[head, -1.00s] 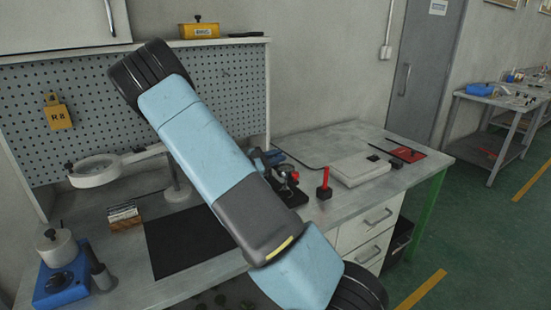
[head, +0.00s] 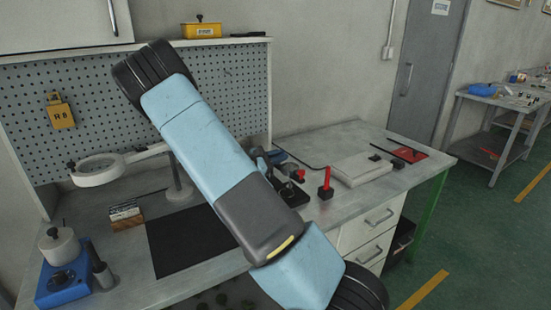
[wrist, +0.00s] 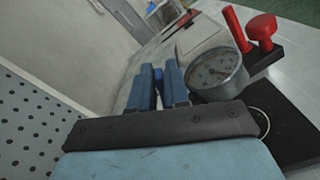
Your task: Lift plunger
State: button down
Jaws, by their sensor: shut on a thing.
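In the wrist view my gripper (wrist: 159,85) has its two blue-grey fingers close together around a small bright blue piece (wrist: 158,74). This looks like the top of the plunger, but most of it is hidden between the fingers. A round dial gauge (wrist: 215,73) stands just right of the fingers. Beside it are a red knob (wrist: 262,27) and a red rod (wrist: 234,27) over a dark base. In the head view my arm hides my gripper, and only part of the wax injector (head: 293,190) shows past the arm's edge.
The bench holds a black mat (head: 190,240), a magnifier lamp (head: 97,169), a blue wax pot (head: 62,283), a red-handled stamp (head: 326,183) and a pale slab (head: 361,168). A pegboard (head: 90,110) rises behind.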

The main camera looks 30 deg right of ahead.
jog(key=shift+w+d+r+n, duration=0.1)
jog(key=shift+w+d+n, duration=0.1)
jog(key=shift+n, duration=0.1)
jog(key=shift+w+r+n, duration=0.15)
jog(key=shift+w+n, duration=0.25)
jog(key=shift+n, duration=0.5)
jog(key=n, duration=0.2)
jog(key=w+n, duration=0.2)
jog(key=n, duration=0.1)
jog(key=shift+w+r+n, duration=0.1)
jog(key=shift+w+n, duration=0.15)
jog(key=shift+n, duration=0.05)
jog(key=n, duration=0.1)
jog(key=w+n, duration=0.1)
jog(key=n, duration=0.1)
jog(key=shift+w+f, duration=0.15)
jog(key=shift+f, duration=0.05)
jog(key=shift+w+f+n, duration=0.2)
jog(key=shift+w+n, duration=0.05)
jog(key=shift+n, duration=0.45)
jog(key=shift+w+f+n, duration=0.15)
jog(key=shift+w+n, duration=0.05)
jog(key=shift+n, duration=0.5)
jog(key=c, duration=1.5)
grip_release()
jog(key=shift+f, duration=0.15)
jog(key=shift+a, duration=0.1)
